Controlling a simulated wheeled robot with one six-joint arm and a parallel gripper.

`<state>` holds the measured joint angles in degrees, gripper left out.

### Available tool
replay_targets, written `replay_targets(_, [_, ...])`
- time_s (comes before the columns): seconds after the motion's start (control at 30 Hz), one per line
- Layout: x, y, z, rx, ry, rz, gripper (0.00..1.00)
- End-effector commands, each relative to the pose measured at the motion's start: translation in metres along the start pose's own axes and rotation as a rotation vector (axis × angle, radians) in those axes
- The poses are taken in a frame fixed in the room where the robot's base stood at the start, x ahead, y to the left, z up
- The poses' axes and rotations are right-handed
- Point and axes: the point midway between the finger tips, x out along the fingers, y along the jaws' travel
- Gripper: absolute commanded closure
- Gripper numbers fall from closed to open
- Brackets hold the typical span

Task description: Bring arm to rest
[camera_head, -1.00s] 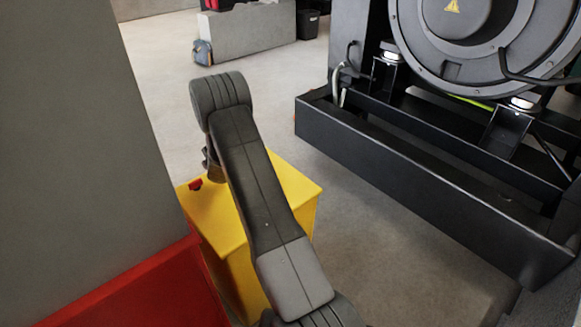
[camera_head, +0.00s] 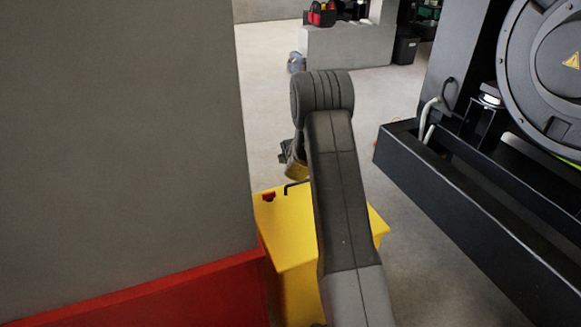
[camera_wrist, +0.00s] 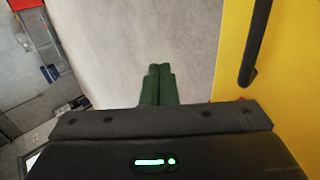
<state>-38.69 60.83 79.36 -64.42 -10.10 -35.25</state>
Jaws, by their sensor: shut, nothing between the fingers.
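My arm rises from the bottom of the head view, with its dark grey elbow at the top and its forearm folded down behind the upper link. My gripper (camera_wrist: 160,75) shows in the wrist view as two dark green fingers pressed together with nothing between them. In the head view the gripper is mostly hidden behind my arm; only a small part of the wrist shows left of the link. The fingers point over pale floor, beside a yellow surface (camera_wrist: 288,70) at the right of the wrist view.
A yellow box (camera_head: 285,235) stands below my arm in the head view. A grey wall (camera_head: 120,130) with a red base (camera_head: 170,295) fills the left. The black genset frame (camera_head: 470,215) is at right. A grey block (camera_head: 345,45) and black bin (camera_head: 405,50) stand behind. Floor between is clear.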

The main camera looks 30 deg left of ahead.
Motion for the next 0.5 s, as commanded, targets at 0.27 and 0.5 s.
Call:
replay_targets(0.27, [-0.028,0.028,0.001,0.000,-0.001,0.000,1.00])
replay_targets(0.5, [-0.032,0.031,0.001,0.001,-0.001,-0.001,1.00])
